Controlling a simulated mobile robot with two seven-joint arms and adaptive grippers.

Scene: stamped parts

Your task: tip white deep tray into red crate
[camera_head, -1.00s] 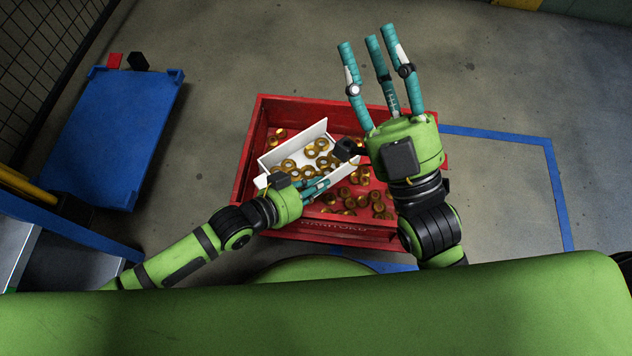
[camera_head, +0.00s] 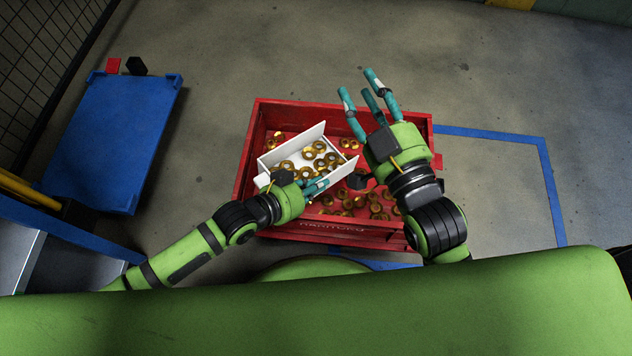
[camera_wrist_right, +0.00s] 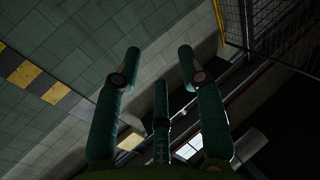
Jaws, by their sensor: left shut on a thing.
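The white deep tray (camera_head: 318,131) is above the left part of the red crate (camera_head: 240,180) in the head view, with several gold ring-shaped parts (camera_head: 309,153) in it. My left gripper (camera_head: 316,185) is shut on the tray's near side. More gold rings (camera_head: 375,207) lie in the crate, beside and below the tray. My right gripper (camera_head: 366,99) is open and empty over the crate's right far side, its fingers spread. Its fingers also show in the right wrist view (camera_wrist_right: 160,90), with nothing between them.
A blue platform (camera_head: 122,135) stands on the floor at left, near a mesh fence (camera_head: 45,70). Blue tape (camera_head: 548,190) marks the floor right of the crate. The floor beyond the crate is clear.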

